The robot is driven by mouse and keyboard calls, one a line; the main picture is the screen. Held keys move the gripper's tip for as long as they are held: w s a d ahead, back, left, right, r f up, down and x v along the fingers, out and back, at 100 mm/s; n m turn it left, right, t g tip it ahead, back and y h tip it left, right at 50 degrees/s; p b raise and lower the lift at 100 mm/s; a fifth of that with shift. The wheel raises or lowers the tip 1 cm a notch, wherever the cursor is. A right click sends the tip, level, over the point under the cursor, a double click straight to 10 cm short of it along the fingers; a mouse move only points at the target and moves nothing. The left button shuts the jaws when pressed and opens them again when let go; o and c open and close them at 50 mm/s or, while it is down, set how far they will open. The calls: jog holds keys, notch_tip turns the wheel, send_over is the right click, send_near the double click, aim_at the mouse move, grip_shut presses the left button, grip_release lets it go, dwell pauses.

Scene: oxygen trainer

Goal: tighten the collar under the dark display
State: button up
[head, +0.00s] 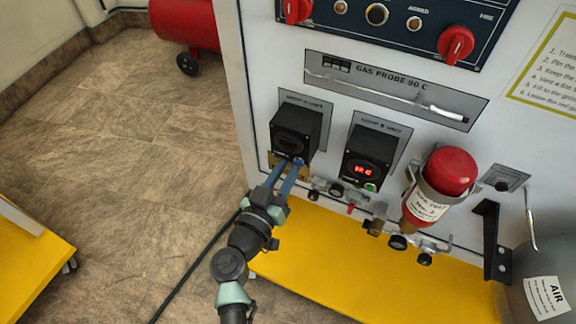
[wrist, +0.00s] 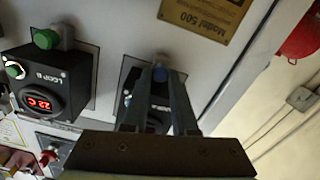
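The dark display (head: 295,137) is a black box on the left of the panel, its screen unlit. In the wrist view its box (wrist: 128,97) is largely hidden behind my finger. In the wrist view my gripper (wrist: 160,78) has one finger on each side of the collar. I cannot tell whether the fingers touch it. The collar is partly hidden by them.
To the right is a similar box (head: 364,165) with a lit red readout; its green collar (wrist: 46,39) shows in the wrist view. A yellow base (head: 345,265) lies below.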

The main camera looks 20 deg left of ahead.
grip_shut()
jog(key=shift+r+m+p, duration=0.1)
jog(key=shift+m+p, duration=0.2)
jog(key=shift+p, duration=0.2)
jog(key=shift+m+p, duration=1.75)
jog(key=shift+m, duration=0.75)
jog(key=o, duration=0.6)
grip_release()
jog(key=s+p, duration=0.4)
jog(key=s, duration=0.9)
jog(key=shift+a, duration=0.15)
